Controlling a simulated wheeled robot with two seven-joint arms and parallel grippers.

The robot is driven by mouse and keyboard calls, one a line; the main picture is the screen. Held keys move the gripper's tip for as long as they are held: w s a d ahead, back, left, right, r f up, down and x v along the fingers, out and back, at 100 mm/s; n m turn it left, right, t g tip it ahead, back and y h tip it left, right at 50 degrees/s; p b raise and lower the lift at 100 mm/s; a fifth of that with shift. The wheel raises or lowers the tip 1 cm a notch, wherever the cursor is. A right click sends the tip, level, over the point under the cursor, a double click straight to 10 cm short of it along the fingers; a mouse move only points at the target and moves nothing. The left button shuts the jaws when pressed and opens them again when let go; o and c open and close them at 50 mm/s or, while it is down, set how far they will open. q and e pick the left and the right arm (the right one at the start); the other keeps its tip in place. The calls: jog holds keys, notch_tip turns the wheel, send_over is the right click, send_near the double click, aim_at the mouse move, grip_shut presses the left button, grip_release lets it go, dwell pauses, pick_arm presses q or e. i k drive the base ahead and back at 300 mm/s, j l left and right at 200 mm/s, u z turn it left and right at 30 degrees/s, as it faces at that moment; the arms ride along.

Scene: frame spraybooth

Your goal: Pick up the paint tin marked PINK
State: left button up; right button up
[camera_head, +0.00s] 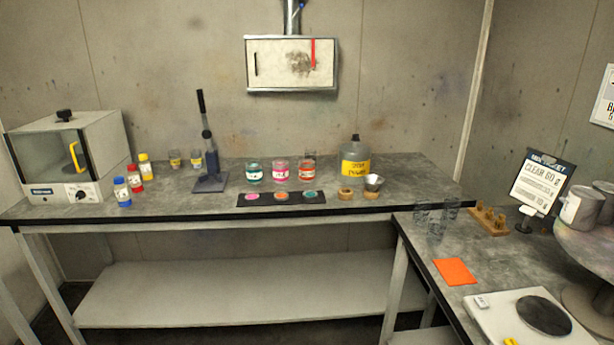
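Three small tins or jars with coloured bands stand in a row on the back bench. The middle one has a pink band (280,173); its lettering is too small to read. A green-banded one (253,173) stands just left of it, and a red-orange-banded one (306,172) just right. The tins stand upright, behind a dark strip (262,203) with pink, orange and teal spots. Neither of my grippers shows in the head view.
A lever press (210,181) stands left of the tins; a grey can with yellow label (355,160) stands right. Small bottles (135,178) and an oven (68,155) are further left. The side bench holds clear cups (436,222), an orange sheet (454,272) and a scale (515,315).

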aim_at(281, 168)
jog(key=i+u, duration=0.15)
jog(key=i, duration=0.75)
jog(key=i+u, duration=0.15)
jog(key=i, duration=0.75)
jog(key=i+l+u, duration=0.2)
jog(key=i, duration=0.7)
jog(key=j, duration=0.1)
